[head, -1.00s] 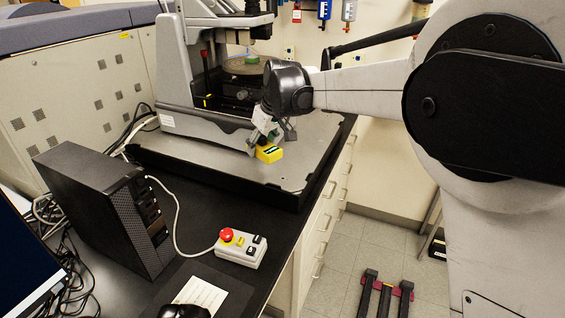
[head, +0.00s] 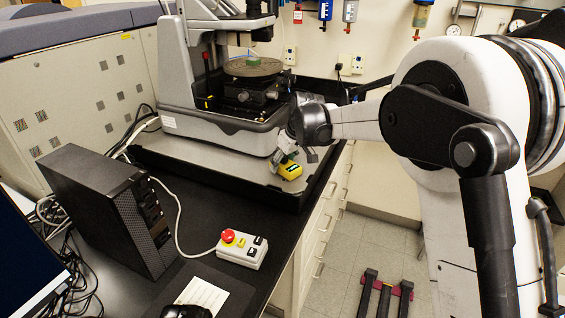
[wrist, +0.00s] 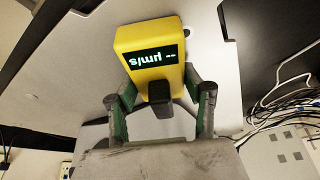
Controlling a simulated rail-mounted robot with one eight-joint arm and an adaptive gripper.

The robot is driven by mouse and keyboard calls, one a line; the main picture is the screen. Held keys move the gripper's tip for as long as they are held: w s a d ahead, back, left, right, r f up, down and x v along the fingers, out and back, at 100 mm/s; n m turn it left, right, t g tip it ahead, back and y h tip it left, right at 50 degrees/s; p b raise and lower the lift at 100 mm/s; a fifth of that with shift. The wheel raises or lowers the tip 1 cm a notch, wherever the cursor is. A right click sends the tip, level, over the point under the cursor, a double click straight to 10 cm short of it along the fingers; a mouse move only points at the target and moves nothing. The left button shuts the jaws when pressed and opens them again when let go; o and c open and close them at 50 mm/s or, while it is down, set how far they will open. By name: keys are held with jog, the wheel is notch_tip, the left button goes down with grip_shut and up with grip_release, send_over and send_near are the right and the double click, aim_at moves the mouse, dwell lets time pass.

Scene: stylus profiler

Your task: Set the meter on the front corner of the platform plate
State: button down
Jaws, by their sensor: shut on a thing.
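The meter (head: 291,171) is a yellow block with a dark display. In the wrist view the meter (wrist: 148,48) shows green characters on its display. My gripper (head: 280,160) is shut on the meter, with its green-padded fingers (wrist: 160,98) on either side of the black part below the display. The platform plate (head: 222,160) is the grey slab with a dark edge under the profiler. The meter is over the plate's front right corner area, slightly tilted. I cannot tell whether its underside touches the plate.
The profiler (head: 195,110) stands on the plate, left of and behind my gripper. A control box with a red button (head: 240,248) and a black computer tower (head: 105,205) stand on the bench in front.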

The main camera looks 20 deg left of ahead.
aim_at(293, 168)
jog(key=shift+f, duration=0.2)
jog(key=c, duration=0.9)
grip_release()
jog(key=shift+c, duration=0.2)
jog(key=shift+r, duration=0.1)
jog(key=v, duration=1.2)
jog(key=shift+b, duration=0.35)
jog(key=shift+s+d+r, duration=0.1)
